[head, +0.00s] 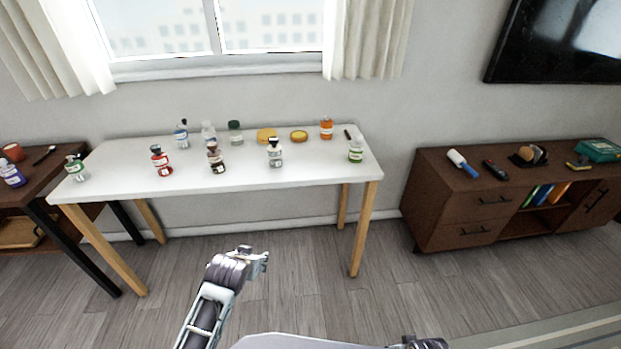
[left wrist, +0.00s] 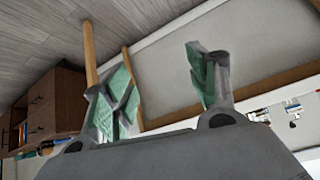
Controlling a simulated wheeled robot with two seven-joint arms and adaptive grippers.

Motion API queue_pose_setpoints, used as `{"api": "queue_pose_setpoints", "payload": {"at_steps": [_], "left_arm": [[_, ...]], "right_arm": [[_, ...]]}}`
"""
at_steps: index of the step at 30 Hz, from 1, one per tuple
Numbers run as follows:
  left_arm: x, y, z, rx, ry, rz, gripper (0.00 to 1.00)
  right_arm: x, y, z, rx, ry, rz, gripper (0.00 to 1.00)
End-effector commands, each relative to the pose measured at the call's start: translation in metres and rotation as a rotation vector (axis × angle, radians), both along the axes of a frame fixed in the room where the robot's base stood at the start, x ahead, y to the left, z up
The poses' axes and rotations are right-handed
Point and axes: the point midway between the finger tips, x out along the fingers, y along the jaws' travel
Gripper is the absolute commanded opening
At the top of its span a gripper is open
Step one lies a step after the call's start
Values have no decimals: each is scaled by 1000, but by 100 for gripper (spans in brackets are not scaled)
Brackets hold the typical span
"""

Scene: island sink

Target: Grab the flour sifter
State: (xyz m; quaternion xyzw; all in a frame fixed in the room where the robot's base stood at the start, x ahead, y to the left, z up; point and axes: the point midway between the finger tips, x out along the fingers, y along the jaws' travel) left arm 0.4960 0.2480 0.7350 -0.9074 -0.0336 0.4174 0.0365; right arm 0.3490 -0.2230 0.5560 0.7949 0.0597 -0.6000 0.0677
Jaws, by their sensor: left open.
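I cannot make out a flour sifter in either view. My left gripper (head: 261,259) is in front of the white table, low in the head view, over the grey floor.
The white table (head: 125,160) carries several bottles, including a red one (head: 161,161), and two yellow items (head: 266,135). A brown cabinet (head: 440,200) stands right with a lint roller (head: 462,163). A dark table (head: 52,180) stands left. The floor between is clear.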

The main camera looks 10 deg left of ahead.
Motion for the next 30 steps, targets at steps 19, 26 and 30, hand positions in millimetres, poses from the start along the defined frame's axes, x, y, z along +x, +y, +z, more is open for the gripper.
{"api": "queue_pose_setpoints", "payload": {"at_steps": [19, 26, 30], "left_arm": [[156, 14, 92, -1, -474, 82, 59], [200, 11, 127, -9, -621, 74, 59], [224, 7, 150, -17, -709, 63, 59]], "right_arm": [[-39, -16, -161, -12, 29, 8, 55], [-66, -24, -209, -17, 39, 11, 55], [-85, -30, -236, -20, 44, 14, 55]]}}
